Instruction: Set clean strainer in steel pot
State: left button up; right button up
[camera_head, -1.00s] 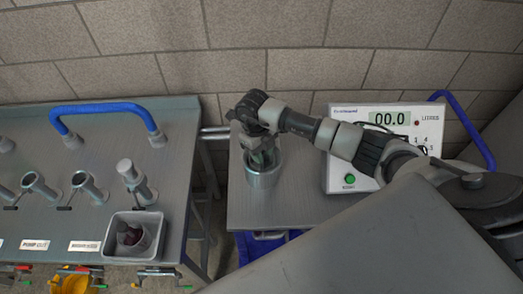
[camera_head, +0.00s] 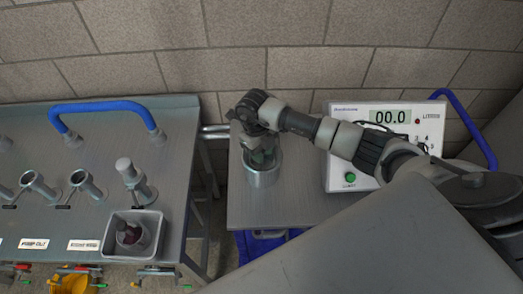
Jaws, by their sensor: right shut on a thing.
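The steel pot (camera_head: 263,179) stands on the right-hand steel table, near its left side. My right gripper (camera_head: 262,158) reaches down into the pot's mouth from above. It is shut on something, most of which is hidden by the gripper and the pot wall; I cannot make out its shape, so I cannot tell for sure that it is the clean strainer. A grey tray (camera_head: 154,247) on the left table holds a dark reddish strainer-like piece (camera_head: 129,233). My left gripper is not in view.
A white meter box (camera_head: 345,172) reading 00.0 stands right of the pot, under my right arm. The left table (camera_head: 110,185) carries pipe stubs and a blue handle (camera_head: 105,106). A gap separates the tables. A block wall is behind.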

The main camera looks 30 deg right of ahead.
jog(key=shift+f, duration=0.2)
jog(key=o, duration=1.1)
jog(key=shift+c, duration=0.2)
